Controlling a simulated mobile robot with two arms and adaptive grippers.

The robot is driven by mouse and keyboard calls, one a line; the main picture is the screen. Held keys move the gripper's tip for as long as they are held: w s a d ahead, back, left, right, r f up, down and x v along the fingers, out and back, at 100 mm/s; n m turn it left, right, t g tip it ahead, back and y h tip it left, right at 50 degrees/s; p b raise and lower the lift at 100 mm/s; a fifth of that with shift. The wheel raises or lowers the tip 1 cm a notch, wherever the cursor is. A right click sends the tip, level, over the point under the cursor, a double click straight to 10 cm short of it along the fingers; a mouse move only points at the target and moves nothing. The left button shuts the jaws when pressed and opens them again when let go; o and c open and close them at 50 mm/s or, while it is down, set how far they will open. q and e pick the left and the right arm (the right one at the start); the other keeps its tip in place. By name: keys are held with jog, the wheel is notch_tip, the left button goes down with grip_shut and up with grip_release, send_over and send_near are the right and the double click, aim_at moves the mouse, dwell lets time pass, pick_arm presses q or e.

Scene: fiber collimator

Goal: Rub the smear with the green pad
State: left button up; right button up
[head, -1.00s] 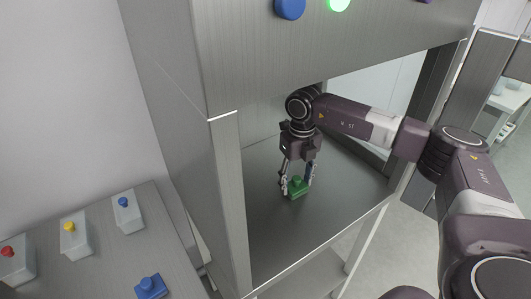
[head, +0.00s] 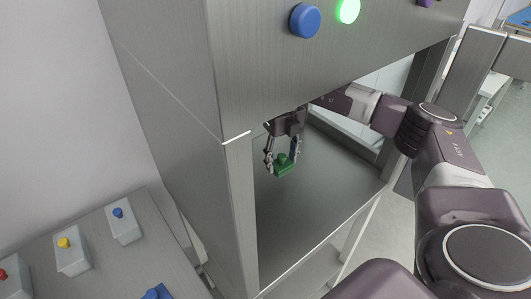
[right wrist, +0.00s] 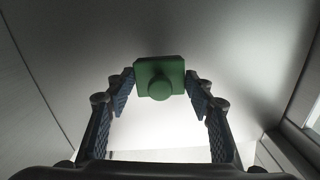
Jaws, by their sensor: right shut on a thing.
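The green pad (head: 284,165) is a small green block with a round knob. My right gripper (head: 281,168) is shut on it inside the open steel cabinet. In the right wrist view the green pad (right wrist: 160,80) sits between the two fingertips (right wrist: 161,84), its knob facing the camera. In the head view the pad shows against the bare grey cabinet floor (head: 310,205); whether it touches any surface I cannot tell. The cabinet's upper front panel hides part of my right wrist. I see no clear smear in either view. My left gripper is not in view.
The cabinet's front post (head: 240,215) and upper panel (head: 330,75) frame the opening. The panel carries a blue button (head: 305,20) and a lit green one (head: 348,10). A side table has knobbed grey boxes (head: 123,226) and a blue block (head: 157,292) at the frame's bottom edge.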

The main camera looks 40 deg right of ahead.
jog(key=shift+r, duration=0.6)
jog(key=shift+w+r+p, duration=0.25)
jog(key=shift+r+p, duration=0.4)
jog(key=shift+p, duration=0.1)
jog(key=shift+s+r+p, duration=0.1)
jog(key=shift+r+p, duration=0.2)
jog(key=shift+r, duration=0.3)
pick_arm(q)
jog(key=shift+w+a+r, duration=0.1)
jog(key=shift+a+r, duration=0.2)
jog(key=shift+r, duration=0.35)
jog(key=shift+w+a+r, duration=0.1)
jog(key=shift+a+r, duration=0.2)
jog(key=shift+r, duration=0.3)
pick_arm(e)
jog(key=shift+f, duration=0.1)
